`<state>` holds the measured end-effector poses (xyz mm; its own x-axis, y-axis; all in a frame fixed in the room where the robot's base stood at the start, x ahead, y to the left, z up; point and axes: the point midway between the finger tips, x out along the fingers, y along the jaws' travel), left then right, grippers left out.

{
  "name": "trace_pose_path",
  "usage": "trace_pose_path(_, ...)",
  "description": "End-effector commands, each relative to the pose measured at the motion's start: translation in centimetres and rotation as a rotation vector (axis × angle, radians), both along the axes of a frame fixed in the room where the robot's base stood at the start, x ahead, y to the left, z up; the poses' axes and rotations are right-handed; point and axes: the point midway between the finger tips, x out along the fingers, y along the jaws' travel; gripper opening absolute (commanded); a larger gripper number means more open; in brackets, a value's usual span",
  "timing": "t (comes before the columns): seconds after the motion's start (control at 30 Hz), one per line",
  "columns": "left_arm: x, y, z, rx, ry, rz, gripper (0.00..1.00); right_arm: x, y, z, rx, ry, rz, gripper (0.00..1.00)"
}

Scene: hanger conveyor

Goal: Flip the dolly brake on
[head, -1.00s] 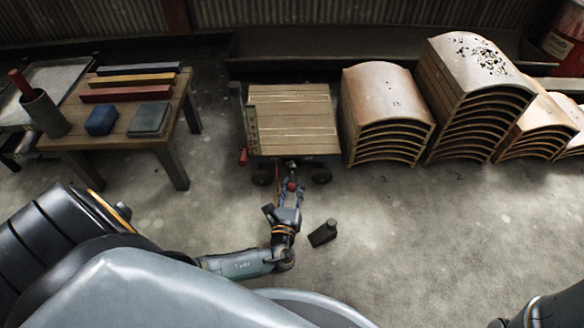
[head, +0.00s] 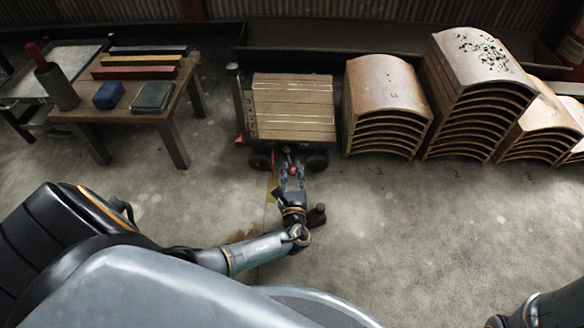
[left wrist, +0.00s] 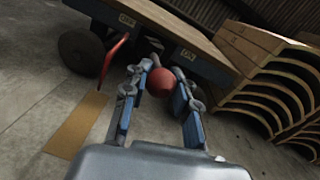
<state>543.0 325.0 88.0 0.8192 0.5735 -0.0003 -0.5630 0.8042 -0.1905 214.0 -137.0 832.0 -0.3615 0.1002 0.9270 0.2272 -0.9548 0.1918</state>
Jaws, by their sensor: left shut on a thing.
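The wooden-topped dolly (head: 293,108) stands at the middle back in the head view. Its front edge in the left wrist view (left wrist: 205,66) carries an OFF label at left and an ON label at right. A red ball knob (left wrist: 160,82), the brake lever's end, sits in front of that edge, nearer the ON label; it also shows in the head view (head: 292,171). My left gripper (head: 292,176) is shut on the knob, one blue finger on each side in the left wrist view (left wrist: 158,92). The lever's shaft is mostly hidden. My right gripper is out of view.
A red bar (left wrist: 114,57) hangs at the dolly's left. Stacks of curved wooden panels (head: 387,105) stand close at its right. A worktable (head: 140,103) is at left. A small dark object (head: 317,214) lies by my left wrist. The front right floor is clear.

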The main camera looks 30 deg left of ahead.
Motion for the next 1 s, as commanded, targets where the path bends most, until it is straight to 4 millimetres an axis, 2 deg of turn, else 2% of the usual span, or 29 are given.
trace_pose_path(0.03, 0.0, -0.4, 0.0, -0.003, -0.001, -0.006, 0.00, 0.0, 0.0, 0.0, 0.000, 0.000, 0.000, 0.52)
trace_pose_path(0.07, 0.0, -0.4, 0.0, -0.003, -0.001, -0.006, 0.32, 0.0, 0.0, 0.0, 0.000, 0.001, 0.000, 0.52)
trace_pose_path(0.17, 0.0, -0.4, 0.0, -0.003, -0.001, -0.005, 0.52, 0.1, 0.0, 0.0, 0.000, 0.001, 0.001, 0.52)
trace_pose_path(0.57, 0.0, -0.1, 0.5, -0.002, -0.002, -0.003, 0.52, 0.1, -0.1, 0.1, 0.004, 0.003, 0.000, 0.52)
trace_pose_path(0.67, -0.1, -0.1, 1.5, -0.004, -0.002, -0.003, 0.52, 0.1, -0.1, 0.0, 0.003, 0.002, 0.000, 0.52)
trace_pose_path(1.0, -0.1, -0.2, 7.3, -0.004, -0.003, -0.004, 0.52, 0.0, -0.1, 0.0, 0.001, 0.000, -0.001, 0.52)
